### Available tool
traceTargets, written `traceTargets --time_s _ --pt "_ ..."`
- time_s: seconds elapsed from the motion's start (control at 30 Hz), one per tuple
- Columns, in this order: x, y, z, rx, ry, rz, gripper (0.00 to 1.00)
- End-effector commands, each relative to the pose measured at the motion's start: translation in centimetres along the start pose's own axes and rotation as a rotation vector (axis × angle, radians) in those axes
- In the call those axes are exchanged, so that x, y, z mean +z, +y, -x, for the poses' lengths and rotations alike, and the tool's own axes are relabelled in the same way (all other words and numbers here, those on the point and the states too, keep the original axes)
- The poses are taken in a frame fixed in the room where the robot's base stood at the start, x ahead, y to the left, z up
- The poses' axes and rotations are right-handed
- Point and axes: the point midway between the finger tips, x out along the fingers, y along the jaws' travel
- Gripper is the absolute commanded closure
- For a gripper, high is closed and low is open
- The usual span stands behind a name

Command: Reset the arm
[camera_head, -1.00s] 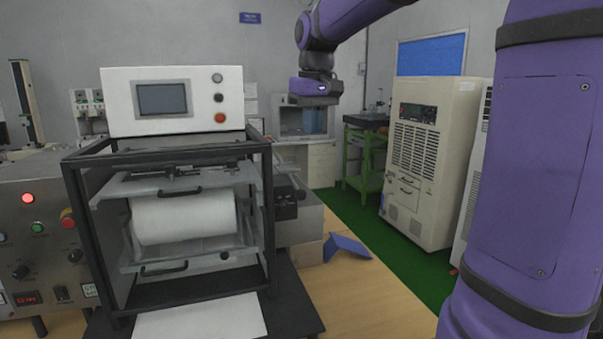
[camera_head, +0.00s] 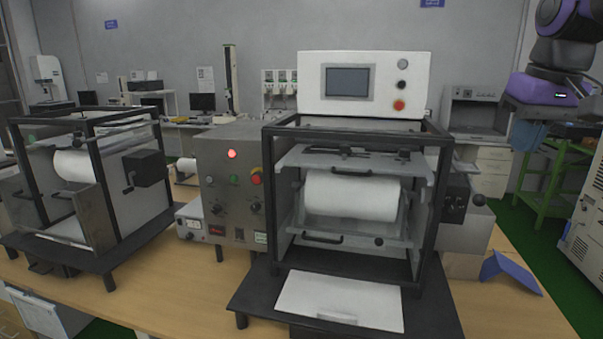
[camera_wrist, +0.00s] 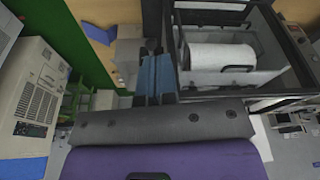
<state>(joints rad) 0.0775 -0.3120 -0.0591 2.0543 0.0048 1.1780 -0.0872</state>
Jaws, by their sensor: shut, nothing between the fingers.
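My purple arm hangs in at the upper right of the head view, its wrist end out to the right of the framed roller machine (camera_head: 350,124) and clear of it. In the wrist view my gripper (camera_wrist: 154,70) is shut, with its blue-grey fingers together and nothing between them. The same view shows the machine's white roll (camera_wrist: 217,56) beyond and to the right of the fingers. The gripper touches nothing that I can see.
The machine stands on a wooden table (camera_head: 180,285) beside a control box with a red light (camera_head: 232,154). A second framed machine (camera_head: 100,255) stands at left. A blue folded piece (camera_head: 512,272) lies at the table's right. A pale cabinet (camera_wrist: 35,92) stands beyond on green floor.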

Motion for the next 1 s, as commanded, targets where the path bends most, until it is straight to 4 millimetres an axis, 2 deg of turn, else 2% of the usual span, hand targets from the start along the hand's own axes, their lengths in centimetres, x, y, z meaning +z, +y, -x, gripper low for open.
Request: traceTargets --time_s 0.03,0.3,0.5,0.7,1.0 --pt "1.8 -0.6 0.0 -0.002 0.024 0.007 1.0" --pt "10.3 -3.1 -2.2 -0.009 0.144 0.031 1.0" --pt "14.8 -4.1 -4.3 -0.014 0.212 0.043 1.0" --pt "16.5 -4.4 -5.3 -0.016 0.238 0.046 1.0" --pt "16.5 -4.4 -5.3 -0.016 0.24 0.046 1.0"
